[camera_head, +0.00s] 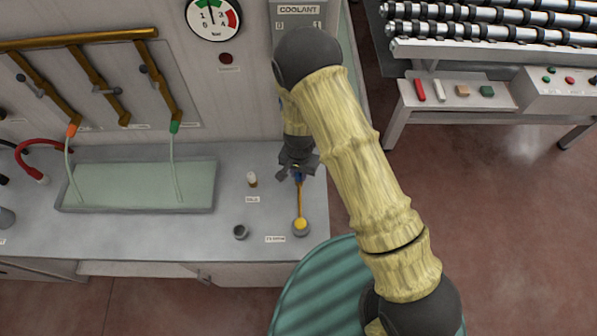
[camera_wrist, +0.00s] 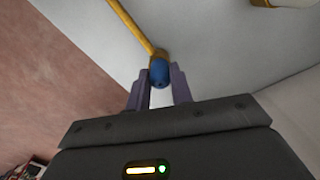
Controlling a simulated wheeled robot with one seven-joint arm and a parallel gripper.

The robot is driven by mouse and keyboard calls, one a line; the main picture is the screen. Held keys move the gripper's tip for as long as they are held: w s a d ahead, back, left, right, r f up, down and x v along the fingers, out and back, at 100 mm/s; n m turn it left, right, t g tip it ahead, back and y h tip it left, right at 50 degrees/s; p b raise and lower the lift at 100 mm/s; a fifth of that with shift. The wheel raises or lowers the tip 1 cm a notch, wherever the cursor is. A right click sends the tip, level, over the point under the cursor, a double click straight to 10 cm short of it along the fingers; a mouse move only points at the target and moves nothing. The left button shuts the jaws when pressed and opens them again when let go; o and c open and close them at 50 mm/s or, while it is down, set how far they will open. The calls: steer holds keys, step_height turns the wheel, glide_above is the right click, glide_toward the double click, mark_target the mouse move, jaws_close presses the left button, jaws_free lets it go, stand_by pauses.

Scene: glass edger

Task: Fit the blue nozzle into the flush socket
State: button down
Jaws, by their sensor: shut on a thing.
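My gripper (camera_head: 297,172) is low over the right part of the grey counter. It is shut on the blue nozzle (camera_head: 299,176), which shows only as a small blue spot in the head view. I cannot tell which is the flush socket.
A small white-and-brown piece (camera_head: 252,180) stands on the counter left of my gripper. A shallow basin (camera_head: 135,208) with hanging hoses lies further left. The coolant panel (camera_head: 298,14) is behind my arm. A teal ribbed surface (camera_head: 312,285) lies below the counter edge.

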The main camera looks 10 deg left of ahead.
steer(key=c, duration=1.1)
jaws_free()
steer(key=shift+f, duration=0.1)
steer(key=shift+c, duration=0.2)
step_height(320, 180, up, 17)
steer(key=b, duration=0.3)
steer(key=shift+r, duration=0.2)
steer(key=s+d+r+t, duration=0.1)
steer(key=s+d+r, duration=0.1)
steer(key=d, duration=0.6)
steer(key=s+d+r+n+b, duration=0.1)
steer(key=s+d+r, duration=0.1)
steer(key=d, duration=0.7)
steer(key=s+d+r+t, duration=0.1)
steer(key=s+d+r, duration=0.2)
steer(key=d, duration=0.5)
steer(key=shift+d+r+n+t, duration=0.3)
steer(key=shift+r+n, duration=0.05)
steer(key=shift+n, duration=0.05)
